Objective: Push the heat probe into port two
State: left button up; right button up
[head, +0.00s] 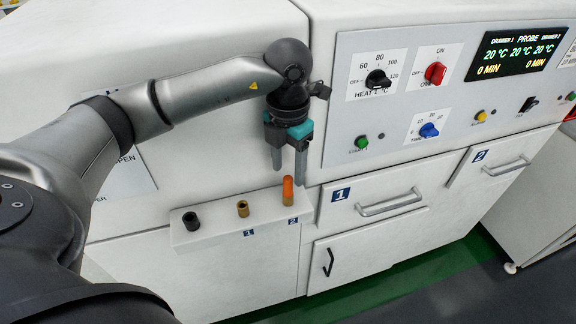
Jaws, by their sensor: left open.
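The heat probe (288,188) has an orange grip and stands upright at port two (289,201), a brass-coloured socket on the small ledge marked 2. The lower end of the probe is hidden in or behind the socket, so its depth cannot be told. My left gripper (289,177) points down over the probe with its two grey fingers open. The fingertips are on either side of the orange top, and I cannot tell whether they touch it. My right gripper is out of view.
The ledge (215,232) also carries brass port one (243,208) and a black socket (191,221). A control panel (410,98) with knobs and a display (516,51) is to the right. Drawer one (372,203) with its handle sits just right of the ledge.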

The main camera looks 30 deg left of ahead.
aim_at(288, 178)
pick_arm(q)
notch_tip(288, 178, up, 14)
jog(key=p, duration=0.9)
